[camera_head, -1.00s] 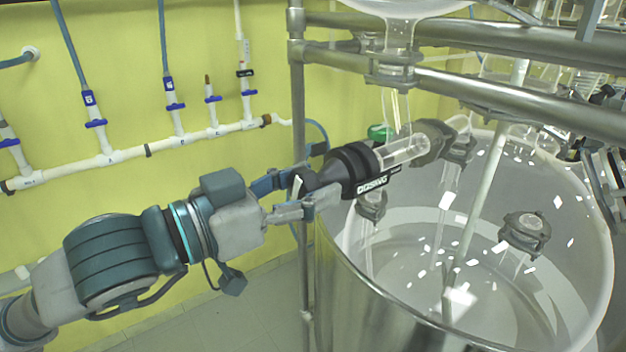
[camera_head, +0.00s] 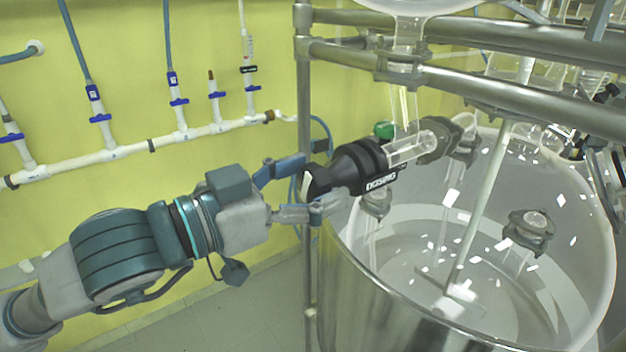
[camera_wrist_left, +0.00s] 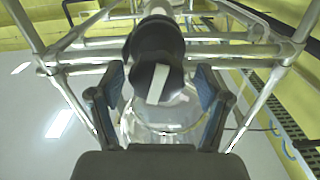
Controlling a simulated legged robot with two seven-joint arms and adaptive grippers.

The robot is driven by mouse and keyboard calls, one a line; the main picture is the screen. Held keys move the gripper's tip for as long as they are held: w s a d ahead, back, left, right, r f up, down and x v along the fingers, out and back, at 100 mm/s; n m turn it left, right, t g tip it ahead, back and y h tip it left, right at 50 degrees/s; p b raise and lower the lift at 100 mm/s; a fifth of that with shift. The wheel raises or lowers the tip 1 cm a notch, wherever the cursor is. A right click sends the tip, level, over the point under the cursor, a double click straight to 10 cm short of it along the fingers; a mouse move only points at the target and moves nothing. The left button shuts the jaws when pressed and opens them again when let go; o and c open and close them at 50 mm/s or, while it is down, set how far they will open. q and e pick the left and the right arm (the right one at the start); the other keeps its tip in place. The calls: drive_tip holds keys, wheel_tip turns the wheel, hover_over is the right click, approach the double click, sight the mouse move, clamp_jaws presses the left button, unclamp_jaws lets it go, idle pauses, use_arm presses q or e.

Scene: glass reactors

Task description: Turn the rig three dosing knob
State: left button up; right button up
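The dosing knob (camera_head: 317,181) is the dark end of a black cylindrical unit marked DOSING (camera_head: 362,168), which joins a clear glass tube (camera_head: 410,150) above the reactor vessel. A white mark shows on the knob. My left gripper (camera_head: 316,184) is open, with one finger above and behind the knob and the other below and in front. In the left wrist view, the knob (camera_wrist_left: 150,76) lies between the two blue-padded fingers (camera_wrist_left: 160,86), with a visible gap on each side. My right gripper is not in view.
The large metal-walled vessel (camera_head: 350,285) stands below and right of the knob. A vertical steel post (camera_head: 304,110) and horizontal rails (camera_head: 490,88) frame it. White pipes with blue valves (camera_head: 100,118) run along the yellow wall. Floor shows free at lower left.

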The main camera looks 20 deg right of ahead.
use_arm(q)
drive_tip(key=v, duration=1.1)
drive_tip(key=shift+a, duration=0.3)
drive_tip(key=shift+s, duration=0.1)
